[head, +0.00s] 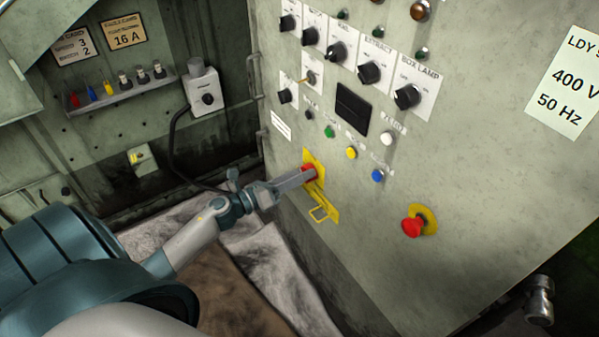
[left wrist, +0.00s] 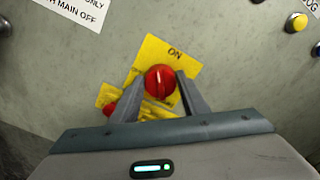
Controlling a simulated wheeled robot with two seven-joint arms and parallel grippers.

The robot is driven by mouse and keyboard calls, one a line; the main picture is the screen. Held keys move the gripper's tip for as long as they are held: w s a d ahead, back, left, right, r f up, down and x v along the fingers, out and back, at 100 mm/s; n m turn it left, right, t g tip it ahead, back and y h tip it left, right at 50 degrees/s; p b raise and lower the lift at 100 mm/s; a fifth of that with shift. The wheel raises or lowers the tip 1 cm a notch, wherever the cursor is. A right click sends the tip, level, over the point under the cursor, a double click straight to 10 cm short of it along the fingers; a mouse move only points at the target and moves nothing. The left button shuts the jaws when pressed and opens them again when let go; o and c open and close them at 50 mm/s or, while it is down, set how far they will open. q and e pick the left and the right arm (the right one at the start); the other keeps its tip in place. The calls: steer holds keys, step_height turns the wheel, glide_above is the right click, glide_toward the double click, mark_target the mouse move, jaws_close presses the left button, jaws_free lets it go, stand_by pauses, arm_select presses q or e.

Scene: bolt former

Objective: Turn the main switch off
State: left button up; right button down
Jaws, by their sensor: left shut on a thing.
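The main switch is a red handle (head: 309,173) on a yellow plate (head: 318,163) low on the grey cabinet front. A second small red part (left wrist: 108,109) shows left of the fingers. My right gripper is not in view.
A red emergency button (head: 412,226) on a yellow ring stands right of the switch. Blue (head: 378,175), yellow (head: 351,153) and green (head: 329,131) buttons sit above it. A grey box (head: 205,92) with a knob and cable is on the left wall.

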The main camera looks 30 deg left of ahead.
arm_select(q)
steer(key=shift+a+f+n+p, duration=0.1)
steer(key=shift+n+p, duration=0.95)
steer(key=shift+n, duration=1.6)
steer(key=shift+a+f+n+p, duration=0.1)
steer(key=shift+n+p, duration=0.95)
steer(key=shift+n, duration=1.6)
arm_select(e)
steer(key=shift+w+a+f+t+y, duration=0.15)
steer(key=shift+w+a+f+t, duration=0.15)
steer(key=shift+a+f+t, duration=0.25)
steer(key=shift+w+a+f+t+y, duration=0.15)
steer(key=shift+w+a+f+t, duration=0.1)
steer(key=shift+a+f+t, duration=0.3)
arm_select(q)
steer(key=o, duration=1)
steer(key=shift+o, duration=0.2)
steer(key=shift+s, duration=0.1)
